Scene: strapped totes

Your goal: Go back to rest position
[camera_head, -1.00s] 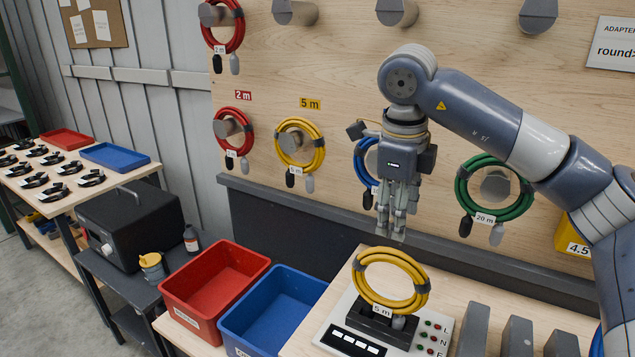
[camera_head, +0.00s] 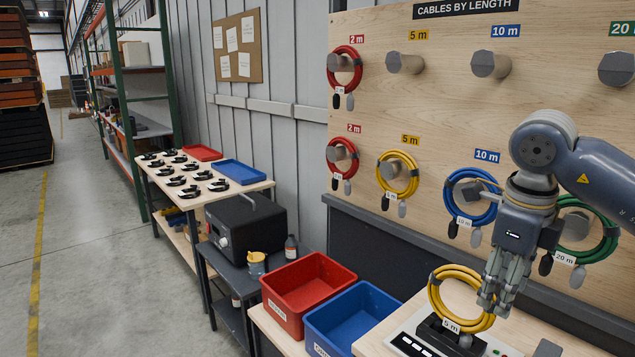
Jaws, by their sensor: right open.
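My right gripper (camera_head: 494,305) comes in from the right, fingers pointing down, open. It overlaps the right side of a yellow 5 m cable coil (camera_head: 436,298) in the picture; I cannot tell whether they touch. The coil stands upright in a black holder (camera_head: 437,335) on a white test unit with lights. Nothing is seen held in the fingers. My left gripper is not in view.
A wooden board (camera_head: 420,120) holds red, yellow, blue and green coils on pegs; some pegs are bare. A red bin (camera_head: 345,272) and a blue bin (camera_head: 393,298) stand left of the test unit. A black case (camera_head: 250,225) sits farther left. The aisle floor (camera_head: 110,230) is clear.

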